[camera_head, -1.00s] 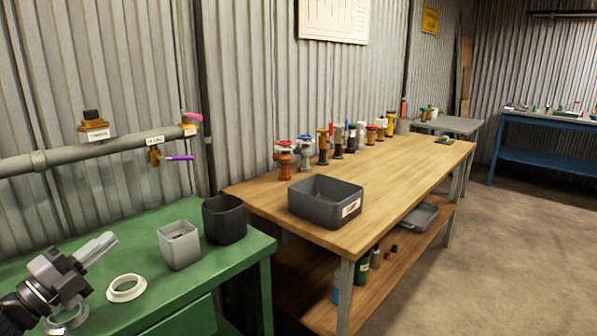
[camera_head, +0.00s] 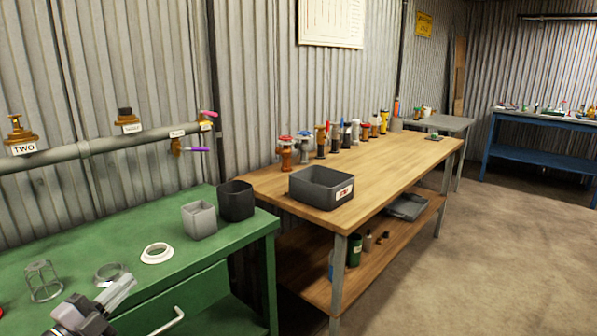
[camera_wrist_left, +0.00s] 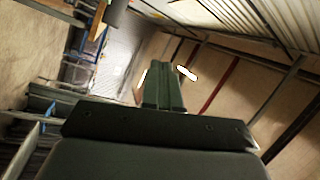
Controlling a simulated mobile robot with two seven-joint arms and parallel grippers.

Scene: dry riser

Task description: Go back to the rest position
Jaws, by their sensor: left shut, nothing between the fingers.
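My left gripper (camera_head: 118,295) is low at the left of the head view, in front of the green bench (camera_head: 130,262). Its fingers are together with nothing between them. In the left wrist view the closed fingers (camera_wrist_left: 165,82) point out over open floor and a corrugated wall, touching nothing. My right gripper does not show in either view.
A wooden table (camera_head: 390,165) holds a grey tray (camera_head: 322,188) and several valves. Floor at right is clear.

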